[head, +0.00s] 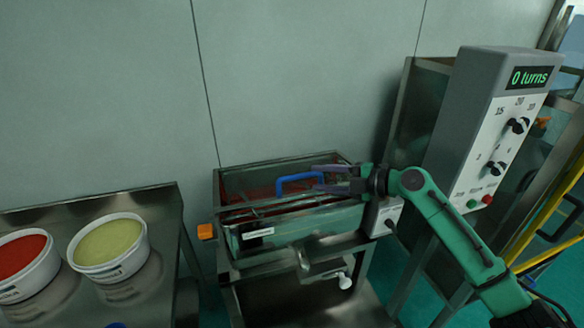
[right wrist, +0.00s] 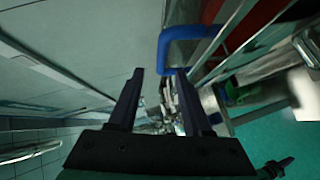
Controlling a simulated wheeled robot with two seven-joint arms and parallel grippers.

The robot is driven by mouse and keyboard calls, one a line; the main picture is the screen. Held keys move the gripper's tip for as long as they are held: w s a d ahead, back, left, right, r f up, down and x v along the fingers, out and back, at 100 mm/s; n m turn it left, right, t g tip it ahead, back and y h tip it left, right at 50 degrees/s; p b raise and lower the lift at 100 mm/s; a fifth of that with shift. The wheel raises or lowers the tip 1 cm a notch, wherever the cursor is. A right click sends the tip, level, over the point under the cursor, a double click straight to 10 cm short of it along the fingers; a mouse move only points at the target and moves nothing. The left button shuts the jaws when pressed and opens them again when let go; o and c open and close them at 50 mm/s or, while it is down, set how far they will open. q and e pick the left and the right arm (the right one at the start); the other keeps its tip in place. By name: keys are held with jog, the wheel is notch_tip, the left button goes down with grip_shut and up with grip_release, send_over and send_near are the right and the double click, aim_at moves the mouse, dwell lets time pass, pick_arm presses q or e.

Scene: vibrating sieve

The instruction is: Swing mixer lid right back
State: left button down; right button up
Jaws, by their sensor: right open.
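The mixer (head: 300,222) is a green and metal box on a stand in the middle of the head view, with red showing inside its top. A blue handle (head: 284,180) stands at the top, over the box; I cannot clearly tell the lid's edges or how far it is swung. My right gripper (head: 328,179) is open, its fingers pointing left at the right end of the handle. In the right wrist view the blue handle (right wrist: 183,34) lies just beyond the fingertips (right wrist: 160,72), not visibly held. My left gripper is not in view.
At the left, a metal table (head: 110,204) carries a bucket of red material (head: 24,254) and a bucket of yellow-green material (head: 110,246). A control box (head: 500,130) reading "0 turns" stands at the right. A wall (head: 300,80) is close behind the mixer.

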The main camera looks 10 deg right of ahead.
aim_at(305, 174)
jog(key=p+x, duration=0.1)
jog(key=x, duration=0.1)
jog(key=p+x, duration=0.1)
jog(key=x, duration=0.2)
jog(key=shift+w+r, duration=0.1)
jog(key=shift+w, duration=0.4)
jog(key=x, duration=0.1)
jog(key=p+x, duration=0.1)
jog(key=x, duration=0.1)
jog(key=shift+w+f, duration=0.35)
jog(key=shift+f, duration=0.05)
jog(key=shift+w+a, duration=0.1)
jog(key=shift+a, duration=0.15)
jog(key=shift+f, duration=0.15)
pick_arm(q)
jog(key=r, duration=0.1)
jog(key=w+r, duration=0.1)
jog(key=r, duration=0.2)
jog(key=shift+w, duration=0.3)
pick_arm(e)
grip_shut()
